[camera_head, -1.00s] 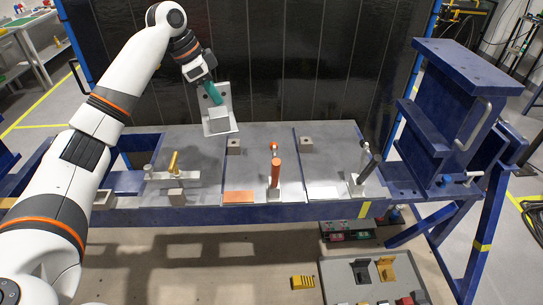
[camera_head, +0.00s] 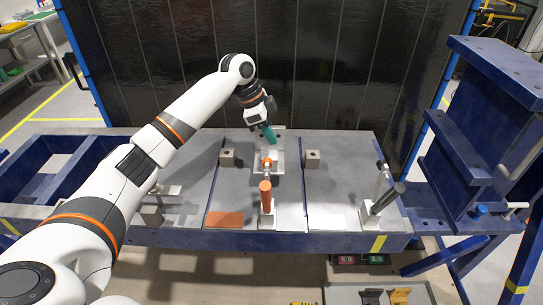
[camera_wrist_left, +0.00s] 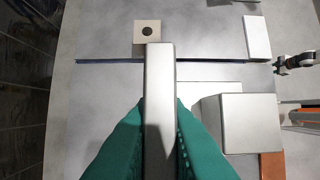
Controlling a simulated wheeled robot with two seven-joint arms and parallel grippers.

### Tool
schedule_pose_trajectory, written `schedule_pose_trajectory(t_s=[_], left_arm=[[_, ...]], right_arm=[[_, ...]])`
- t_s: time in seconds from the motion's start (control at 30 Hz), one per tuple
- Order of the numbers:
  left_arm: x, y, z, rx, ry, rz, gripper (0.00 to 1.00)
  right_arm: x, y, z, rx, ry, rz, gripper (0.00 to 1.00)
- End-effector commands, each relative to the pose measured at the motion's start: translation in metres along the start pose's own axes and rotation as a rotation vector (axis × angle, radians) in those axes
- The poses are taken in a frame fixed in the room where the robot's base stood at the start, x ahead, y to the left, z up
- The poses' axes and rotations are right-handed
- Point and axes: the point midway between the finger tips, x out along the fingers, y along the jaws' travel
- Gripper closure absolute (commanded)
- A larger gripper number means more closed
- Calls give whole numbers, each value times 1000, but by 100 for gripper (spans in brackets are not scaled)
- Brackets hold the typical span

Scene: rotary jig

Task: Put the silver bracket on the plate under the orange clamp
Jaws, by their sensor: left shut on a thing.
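The silver bracket (camera_head: 277,160) is in my left gripper (camera_head: 271,134), over the far part of the middle plate (camera_head: 238,190). In the wrist view, the green fingers (camera_wrist_left: 159,125) are shut on both sides of the bracket's upright wall (camera_wrist_left: 159,75), and its block (camera_wrist_left: 240,122) shows to the right. The orange clamp (camera_head: 265,194) stands at the near side of this plate, its arm reaching back and overlapping the bracket in the head view. I cannot tell whether the bracket touches the plate. My right gripper is not in view.
Small grey blocks with holes (camera_head: 227,157) (camera_head: 312,158) stand on the table at either side of the bracket. A dark-handled clamp (camera_head: 385,198) stands to the right. An orange patch (camera_head: 225,219) lies near the front edge. A blue frame (camera_head: 470,150) rises at the far right.

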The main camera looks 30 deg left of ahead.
Motion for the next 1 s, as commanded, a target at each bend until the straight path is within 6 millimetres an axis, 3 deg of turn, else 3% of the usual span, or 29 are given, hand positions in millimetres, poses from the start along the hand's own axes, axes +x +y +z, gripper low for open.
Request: schedule_pose_trajectory(t_s=[0.53,0.87,0.9,1.0], left_arm=[[55,0,-22,-1,-2,0,100],[59,0,-24,0,-3,2,100],[59,0,-24,-1,0,1,81],[59,0,-24,0,0,1,66]], right_arm=[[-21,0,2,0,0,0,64],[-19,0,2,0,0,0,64],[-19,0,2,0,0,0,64],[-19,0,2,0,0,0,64]])
